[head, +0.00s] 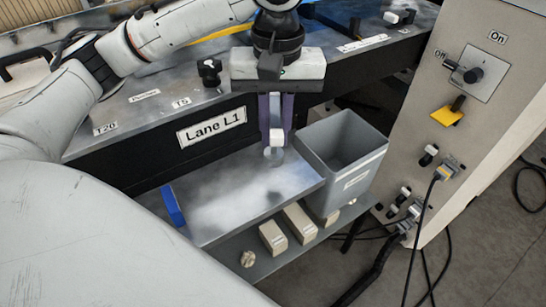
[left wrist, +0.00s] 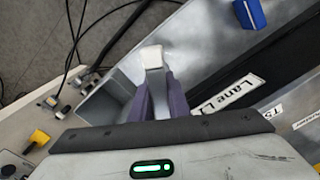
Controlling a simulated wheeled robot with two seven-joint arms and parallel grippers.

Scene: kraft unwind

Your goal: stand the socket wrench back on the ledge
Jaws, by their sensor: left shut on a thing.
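My left gripper (head: 276,142) points down in front of the dark face with the "Lane L1" label. Its purple fingers are shut on the socket wrench (head: 274,156), whose pale grey lower end shows below and between the fingertips. In the left wrist view, the gripper (left wrist: 158,92) holds the wrench with its pale, blocky end (left wrist: 153,57) beyond the fingers. My right gripper is not in view.
A grey open bin (head: 370,168) stands close to the right of the gripper. A blue block (head: 172,206) sits at the ledge's left end. Beige boxes (head: 272,237) stand on a lower shelf. A control panel (head: 470,120) with cables is at right. The ledge's middle is clear.

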